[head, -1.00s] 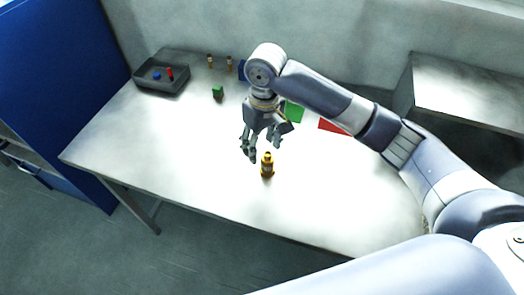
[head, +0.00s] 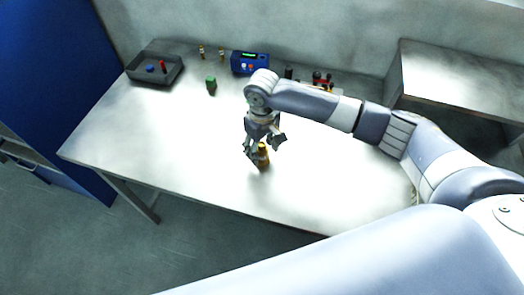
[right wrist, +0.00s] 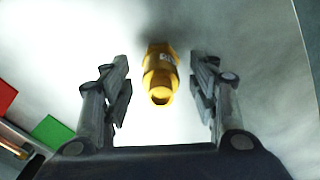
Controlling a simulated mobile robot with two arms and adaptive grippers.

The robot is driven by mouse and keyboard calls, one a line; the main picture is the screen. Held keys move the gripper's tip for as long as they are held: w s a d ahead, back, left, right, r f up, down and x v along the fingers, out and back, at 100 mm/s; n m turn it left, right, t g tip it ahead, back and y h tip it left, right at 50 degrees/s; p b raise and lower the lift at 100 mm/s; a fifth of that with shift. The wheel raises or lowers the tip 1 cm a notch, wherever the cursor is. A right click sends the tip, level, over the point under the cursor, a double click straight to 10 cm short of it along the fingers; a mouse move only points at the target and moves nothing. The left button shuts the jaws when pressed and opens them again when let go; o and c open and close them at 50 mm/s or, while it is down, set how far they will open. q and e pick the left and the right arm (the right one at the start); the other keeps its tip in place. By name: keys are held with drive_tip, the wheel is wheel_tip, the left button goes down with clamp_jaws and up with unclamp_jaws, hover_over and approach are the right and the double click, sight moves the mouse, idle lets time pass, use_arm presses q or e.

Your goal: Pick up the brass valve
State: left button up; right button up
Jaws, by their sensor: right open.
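The brass valve (head: 263,158) stands upright on the metal table (head: 160,150), near its front edge. In the right wrist view the yellow valve (right wrist: 160,75), with a small pale label, is between the two open fingers, with a gap on each side. My right gripper (head: 264,150) is open and low around the valve; its fingers hide part of the valve in the head view. The gripper also shows in the right wrist view (right wrist: 160,92). My left gripper is not in view.
A dark tray (head: 172,80) with a red and a blue piece sits at the back left. A green block (head: 211,85), two small bottle-like items and a blue device (head: 249,63) stand towards the back. The table's left part is clear.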

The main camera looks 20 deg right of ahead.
drive_tip(key=shift+f, duration=0.35)
clamp_jaws()
drive_tip(key=shift+w+r, duration=0.1)
drive_tip(key=shift+r, duration=0.1)
